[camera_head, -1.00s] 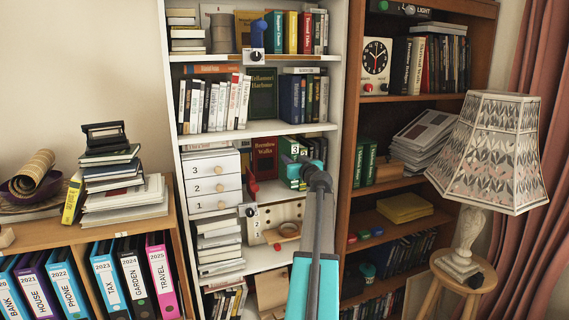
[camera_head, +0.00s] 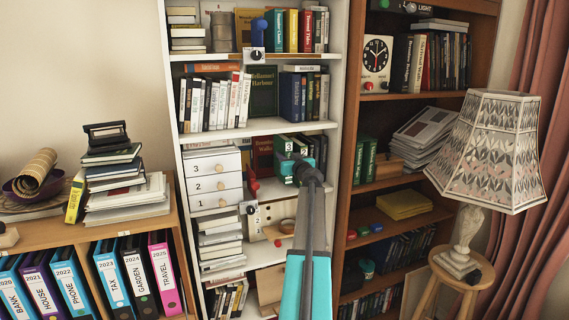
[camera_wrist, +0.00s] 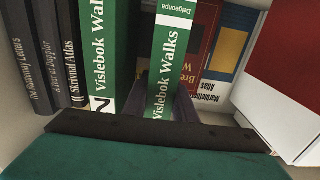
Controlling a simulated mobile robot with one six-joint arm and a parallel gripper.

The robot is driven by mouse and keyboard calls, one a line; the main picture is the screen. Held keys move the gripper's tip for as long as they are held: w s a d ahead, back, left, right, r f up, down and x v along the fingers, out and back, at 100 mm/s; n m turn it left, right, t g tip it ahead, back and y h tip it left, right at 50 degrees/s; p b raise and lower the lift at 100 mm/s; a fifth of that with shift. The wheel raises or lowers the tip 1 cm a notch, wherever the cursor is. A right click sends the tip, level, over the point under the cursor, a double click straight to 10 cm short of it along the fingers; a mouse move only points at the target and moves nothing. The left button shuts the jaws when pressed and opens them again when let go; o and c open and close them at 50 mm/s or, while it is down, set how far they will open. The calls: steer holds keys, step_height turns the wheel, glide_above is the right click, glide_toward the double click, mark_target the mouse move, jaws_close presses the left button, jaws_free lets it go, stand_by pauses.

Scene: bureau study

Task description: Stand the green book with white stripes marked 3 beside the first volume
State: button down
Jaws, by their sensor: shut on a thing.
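The green book with white stripes marked 3 (camera_head: 285,147) stands upright in the white bookcase's middle bay. In the wrist view it is the narrow "Vislebok Walks" spine (camera_wrist: 171,50); its number is hidden there. The fingers show beside the spine in the wrist view (camera_wrist: 165,105). A matching green book marked 2 (camera_head: 304,150) stands just beside it; it also shows in the wrist view (camera_wrist: 108,45). Two green books (camera_head: 364,160) stand in the brown bookcase; their marks are too small to read, and I cannot tell which is the first volume.
Red and blue books stand beside the held one, with dark books (camera_wrist: 52,55) on the other side of book 2. A white drawer unit (camera_head: 213,178) is left of them. The bookcase upright (camera_head: 337,120) and a lamp (camera_head: 488,150) lie to the right.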

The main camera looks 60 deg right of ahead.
steer(key=shift+f+p, duration=0.55)
steer(key=shift+f, duration=0.8)
steer(key=c, duration=1.4)
jaws_free()
steer(key=shift+f, duration=0.1)
steer(key=shift+c, duration=0.2)
steer(key=b+v, duration=0.4)
steer(key=v, duration=0.8)
steer(key=shift+s, duration=0.1)
